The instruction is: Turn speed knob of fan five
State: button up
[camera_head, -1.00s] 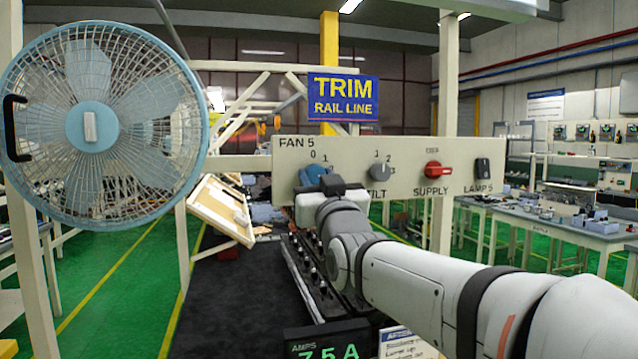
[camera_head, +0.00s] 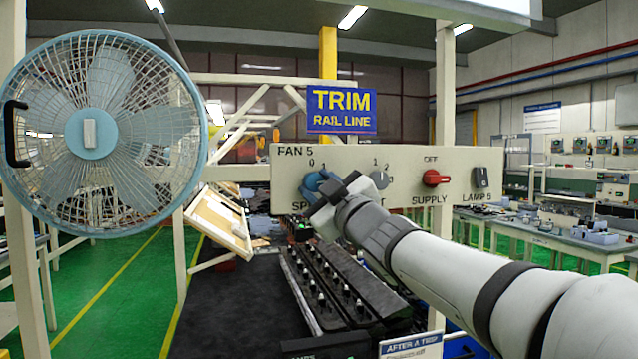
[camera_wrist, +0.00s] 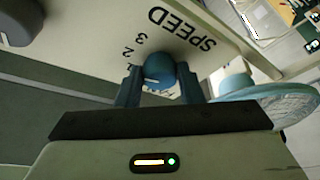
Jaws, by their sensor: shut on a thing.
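The blue speed knob (camera_head: 313,182) sits at the left end of the FAN 5 panel (camera_head: 400,205), partly hidden by my gripper in the head view. In the wrist view the knob (camera_wrist: 158,70) is between my gripper's fingers (camera_wrist: 159,86), which are shut on it, one on each side. My gripper (camera_head: 316,195) looks tilted in the head view. The SPEED label and the numbers 2 and 3 show beside the knob in the wrist view. The light blue fan (camera_head: 100,135) stands left of the panel.
The grey tilt knob (camera_head: 379,179) is close to the right of my gripper. The red supply knob (camera_head: 436,178) and the black lamp switch (camera_head: 481,177) are farther right. A black rack of small parts (camera_head: 340,290) lies below the panel.

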jog(key=shift+n, duration=0.3)
jog(key=o, duration=1)
jog(key=b+v, duration=0.1)
jog(key=v, duration=0.6)
jog(key=shift+s+d, duration=0.3)
